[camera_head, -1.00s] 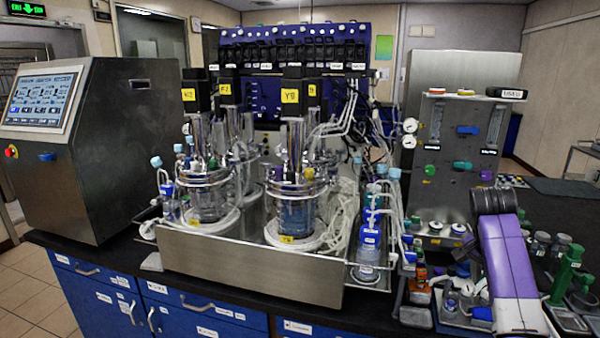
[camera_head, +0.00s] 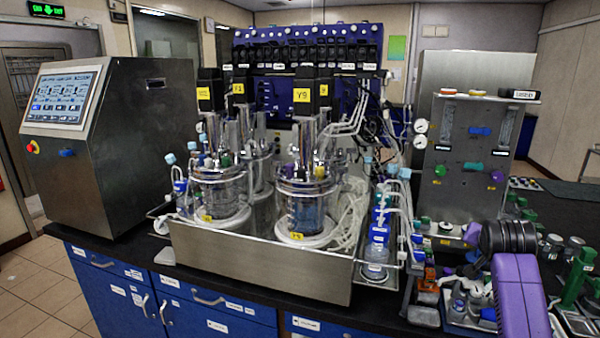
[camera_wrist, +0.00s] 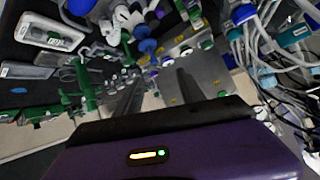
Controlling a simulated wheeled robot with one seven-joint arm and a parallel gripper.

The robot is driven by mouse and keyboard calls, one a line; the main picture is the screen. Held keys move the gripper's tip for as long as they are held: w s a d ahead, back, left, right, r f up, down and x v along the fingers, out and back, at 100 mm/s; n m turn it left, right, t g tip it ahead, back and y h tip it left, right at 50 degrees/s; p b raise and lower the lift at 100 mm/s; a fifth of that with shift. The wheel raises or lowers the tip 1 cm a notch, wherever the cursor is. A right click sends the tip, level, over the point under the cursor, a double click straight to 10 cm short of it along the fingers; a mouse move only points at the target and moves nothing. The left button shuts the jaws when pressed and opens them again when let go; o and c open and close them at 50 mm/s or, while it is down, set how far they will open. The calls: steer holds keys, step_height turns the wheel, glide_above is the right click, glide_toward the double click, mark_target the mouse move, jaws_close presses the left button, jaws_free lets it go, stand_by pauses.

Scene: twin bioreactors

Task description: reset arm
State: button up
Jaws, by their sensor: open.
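My gripper (camera_wrist: 158,88) shows in the wrist view as two dark fingers spread apart, with nothing between them. Its purple housing fills the bottom of that view. In the head view my purple arm (camera_head: 520,295) with a black joint stands at the lower right, over the right end of the bench. The gripper's fingers cannot be made out there. In the wrist view the fingers appear in front of a steel panel (camera_wrist: 212,72) and bench items, at a distance that I cannot tell.
Twin glass bioreactors (camera_head: 308,207) stand in a steel tray (camera_head: 262,262) mid-bench. A control cabinet (camera_head: 150,150) is at the left. A steel gas panel (camera_head: 465,150) stands behind my arm. Bottles and green stands (camera_head: 578,275) crowd the right end. Cables (camera_wrist: 255,45) hang at the wrist view's right.

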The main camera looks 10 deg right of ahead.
steer(key=s+a+f+n+t+y, duration=0.1)
steer(key=s+a+f+n+t, duration=0.3)
steer(key=s+a, duration=0.55)
steer(key=s+a+f+n+t+y, duration=0.1)
steer(key=s+a+f+n+t, duration=0.3)
steer(key=s+a, duration=0.55)
steer(key=s+a+n+y, duration=0.1)
steer(key=s+a, duration=0.4)
steer(key=s, duration=0.6)
steer(key=s+a+f+g+y, duration=0.1)
steer(key=s+a+y, duration=0.1)
steer(key=s+a, duration=0.4)
steer(key=s+a+n+g+y, duration=0.1)
steer(key=s+a, duration=0.5)
steer(key=s, duration=0.9)
steer(key=shift+s+a+f+n+y, duration=0.2)
steer(key=shift+s+f+n+y, duration=0.1)
steer(key=shift+s+f+y, duration=0.15)
